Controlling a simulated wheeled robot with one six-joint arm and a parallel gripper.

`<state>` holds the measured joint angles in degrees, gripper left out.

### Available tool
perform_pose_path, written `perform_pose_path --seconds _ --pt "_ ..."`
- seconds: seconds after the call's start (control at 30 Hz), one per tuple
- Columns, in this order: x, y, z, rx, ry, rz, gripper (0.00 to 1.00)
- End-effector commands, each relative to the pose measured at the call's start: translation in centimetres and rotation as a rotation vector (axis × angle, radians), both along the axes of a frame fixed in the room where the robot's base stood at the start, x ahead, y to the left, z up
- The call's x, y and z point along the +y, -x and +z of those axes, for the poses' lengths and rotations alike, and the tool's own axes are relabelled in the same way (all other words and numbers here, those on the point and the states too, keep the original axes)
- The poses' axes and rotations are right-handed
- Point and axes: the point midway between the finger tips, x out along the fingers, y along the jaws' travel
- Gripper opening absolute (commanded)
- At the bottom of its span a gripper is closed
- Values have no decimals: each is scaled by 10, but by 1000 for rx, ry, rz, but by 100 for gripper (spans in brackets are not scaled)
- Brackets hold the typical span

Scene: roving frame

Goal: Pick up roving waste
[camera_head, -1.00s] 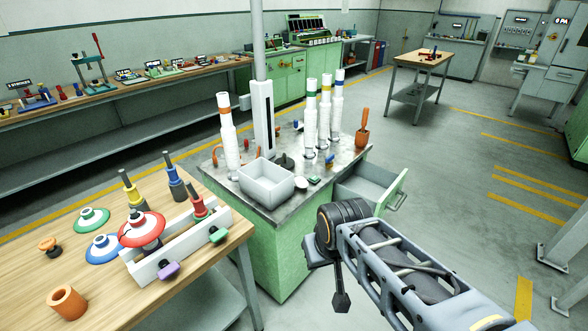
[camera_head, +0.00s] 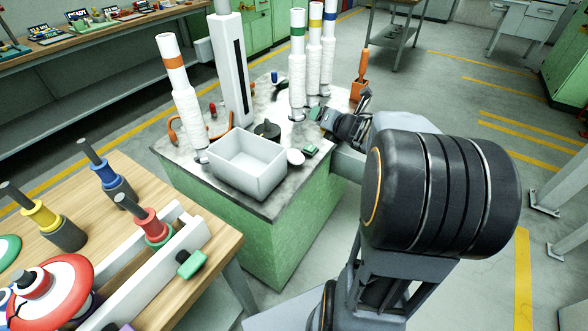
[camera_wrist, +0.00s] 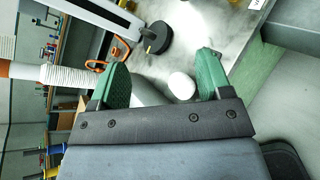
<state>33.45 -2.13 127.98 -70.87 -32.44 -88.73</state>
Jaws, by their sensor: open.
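A small white rounded lump, likely the roving waste (camera_head: 295,156), lies on the grey worktop (camera_head: 225,193), right of a grey open-topped bin (camera_head: 262,181). In the wrist view the white lump (camera_wrist: 181,86) shows between my two green fingertips and beyond them. My gripper (camera_head: 325,115) is open and empty above the worktop, behind and right of the lump, apart from it. The wrist view shows my gripper's fingers (camera_wrist: 163,65) spread wide. A grey surface, perhaps the bin, is partly hidden behind the left finger.
White wound bobbins stand close by: an orange-banded one (camera_head: 182,100) at left and a green-banded one (camera_head: 297,70) among several behind. A wooden table (camera_head: 150,290) is front left.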

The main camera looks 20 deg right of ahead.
Motion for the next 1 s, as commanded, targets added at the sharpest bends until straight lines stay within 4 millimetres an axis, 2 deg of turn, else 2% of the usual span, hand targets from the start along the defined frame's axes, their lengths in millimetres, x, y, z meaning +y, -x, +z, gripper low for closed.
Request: perform_pose_path --seconds 0.03,0.1,0.23,0.4,0.53,0.8,1.0 --pt "-7 2 -27 0 112 120 72" --pt "-8 7 -46 -15 261 301 72" --pt "-7 24 -77 -61 443 573 72" --pt "-5 44 -98 -124 555 778 72" --pt "3 42 -108 -148 583 842 72" --pt "29 8 -127 -152 588 855 72" --pt "40 -9 -134 -152 590 849 72"
